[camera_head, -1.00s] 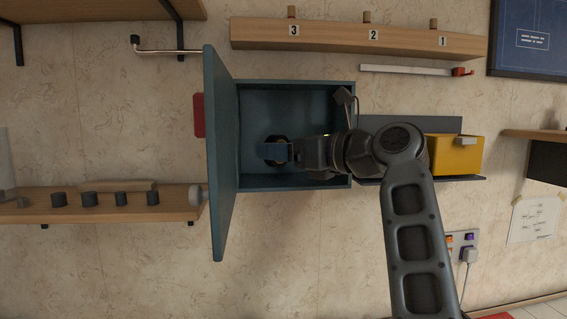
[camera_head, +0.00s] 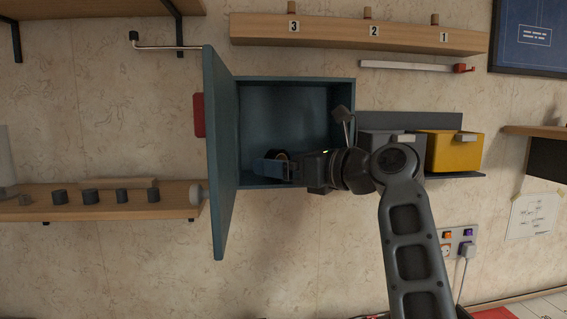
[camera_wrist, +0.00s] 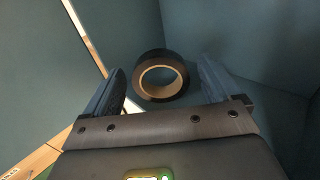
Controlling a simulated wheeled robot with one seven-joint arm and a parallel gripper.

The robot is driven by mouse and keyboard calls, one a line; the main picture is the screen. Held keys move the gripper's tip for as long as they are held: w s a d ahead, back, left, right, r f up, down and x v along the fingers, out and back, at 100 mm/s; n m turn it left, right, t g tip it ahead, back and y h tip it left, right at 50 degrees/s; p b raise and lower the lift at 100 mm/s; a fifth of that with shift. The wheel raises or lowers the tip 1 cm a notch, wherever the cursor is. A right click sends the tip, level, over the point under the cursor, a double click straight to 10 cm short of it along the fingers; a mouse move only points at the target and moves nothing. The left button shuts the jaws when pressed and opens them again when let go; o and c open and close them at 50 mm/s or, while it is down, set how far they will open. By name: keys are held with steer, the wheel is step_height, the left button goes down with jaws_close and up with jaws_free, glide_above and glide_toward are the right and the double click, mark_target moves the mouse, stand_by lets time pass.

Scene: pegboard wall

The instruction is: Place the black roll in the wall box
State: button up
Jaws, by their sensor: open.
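The wall box (camera_head: 300,83) is blue-grey, with its door (camera_head: 220,160) swung open to the left. The black roll (camera_wrist: 161,55) is a ring with a tan inner core. In the wrist view it lies inside the box, between and just beyond my fingertips, with a gap on both sides. In the head view the roll (camera_head: 282,156) is mostly hidden behind a finger at the box's lower part. My gripper (camera_head: 274,164) is open and reaches into the box's lower left. It also shows in the wrist view (camera_wrist: 160,78), its fingers either side of the roll.
The open door stands close to my gripper's left. A grey bin (camera_head: 380,143) and a yellow bin (camera_head: 452,152) sit on a holder right of the box. A wooden shelf (camera_head: 100,210) with several dark cylinders is at left. A numbered peg rail (camera_head: 335,35) is above.

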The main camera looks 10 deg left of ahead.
steer(key=shift+r, duration=0.1)
steer(key=shift+s+d+r, duration=0.1)
steer(key=shift+d, duration=0.15)
steer(key=b+v, duration=0.1)
steer(key=v, duration=1)
steer(key=shift+s+d+b, duration=0.2)
steer(key=shift+b, duration=0.1)
